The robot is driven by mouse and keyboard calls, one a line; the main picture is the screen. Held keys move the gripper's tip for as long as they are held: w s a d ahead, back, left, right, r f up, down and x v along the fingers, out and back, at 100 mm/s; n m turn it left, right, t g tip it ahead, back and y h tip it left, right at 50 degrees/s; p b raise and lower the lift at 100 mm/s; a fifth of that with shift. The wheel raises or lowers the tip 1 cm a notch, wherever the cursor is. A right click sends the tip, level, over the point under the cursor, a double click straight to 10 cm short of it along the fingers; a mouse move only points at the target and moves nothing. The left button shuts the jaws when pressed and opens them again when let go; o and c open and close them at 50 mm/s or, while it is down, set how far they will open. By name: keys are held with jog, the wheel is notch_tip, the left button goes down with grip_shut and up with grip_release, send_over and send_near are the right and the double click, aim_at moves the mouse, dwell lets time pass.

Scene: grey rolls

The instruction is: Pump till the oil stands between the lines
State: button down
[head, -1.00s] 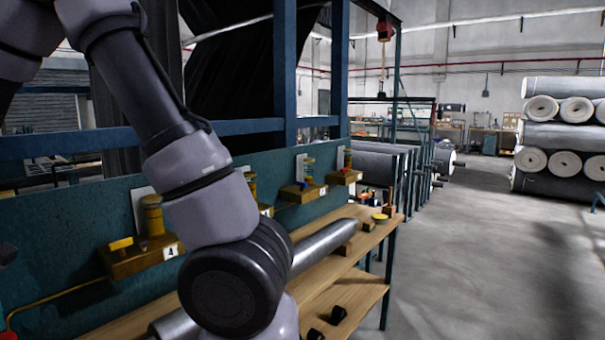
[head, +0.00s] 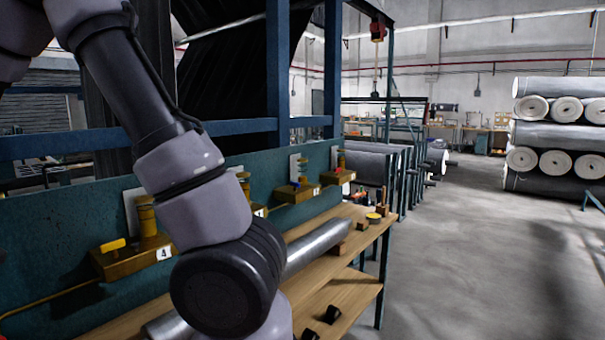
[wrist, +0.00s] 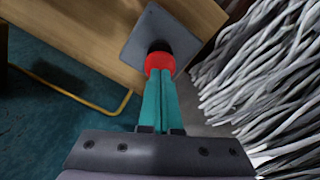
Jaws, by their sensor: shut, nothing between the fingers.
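In the wrist view, my gripper (wrist: 160,80) has its two teal fingers together, with nothing between them. Its tips are at a round red knob (wrist: 160,61), overlapping its near edge; I cannot tell whether they touch. The knob sits on a dark stem over a grey plate (wrist: 148,32) beside the wooden bench. In the head view, brass oilers stand along a teal panel (head: 70,235). The nearest oiler (head: 130,262), tagged 4, has a yellow lever and a yellowish cylinder (head: 146,222). Oil level and lines are too small to read. My arm hides part of the row.
A wooden bench (head: 345,280) carries a long grey roller (head: 318,245). Pale stringy strands (wrist: 265,75) fill the wrist view's right side. Large rolls (head: 560,135) are stacked at far right; the floor before them is clear.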

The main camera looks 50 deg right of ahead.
dwell(0.4)
jog(key=shift+f, duration=2.55)
jog(key=shift+r, duration=4.05)
